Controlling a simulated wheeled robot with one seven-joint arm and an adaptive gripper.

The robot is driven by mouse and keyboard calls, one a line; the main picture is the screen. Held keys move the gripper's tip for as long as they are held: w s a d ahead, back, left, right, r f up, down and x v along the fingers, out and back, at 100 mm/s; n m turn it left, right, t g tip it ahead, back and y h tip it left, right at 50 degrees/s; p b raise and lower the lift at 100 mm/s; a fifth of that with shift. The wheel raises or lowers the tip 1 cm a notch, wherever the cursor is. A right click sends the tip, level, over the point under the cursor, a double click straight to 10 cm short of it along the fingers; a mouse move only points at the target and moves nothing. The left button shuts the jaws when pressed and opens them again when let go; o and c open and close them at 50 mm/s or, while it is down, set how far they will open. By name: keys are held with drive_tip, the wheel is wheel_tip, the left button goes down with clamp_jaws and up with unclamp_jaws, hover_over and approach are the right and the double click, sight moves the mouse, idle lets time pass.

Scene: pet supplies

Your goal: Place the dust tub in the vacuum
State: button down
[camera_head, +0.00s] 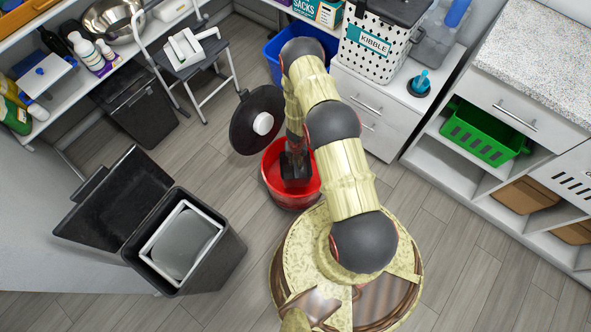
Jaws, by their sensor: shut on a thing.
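A round red canister (275,188), which looks like the vacuum, stands on the floor in front of my base. A round black lid (243,127) with a white knob is raised at its back left edge. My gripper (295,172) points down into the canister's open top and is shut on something. The held thing, likely the dust tub, cannot be told apart from the dark gripper and the shaded inside. My arm hides the canister's right and back rim. I cannot tell whether the held thing touches the bottom.
A dark bin (218,262) with its lid open stands at lower left. A blue bin (283,65) and white drawers (365,112) stand behind. Floor left of the canister is clear.

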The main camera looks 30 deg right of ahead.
drive_tip(key=shift+f+b, duration=0.85)
drive_tip(key=shift+f, duration=1.5)
drive_tip(key=shift+f, duration=0.2)
drive_tip(key=c, duration=1.7)
unclamp_jaws()
drive_tip(key=shift+r, duration=0.15)
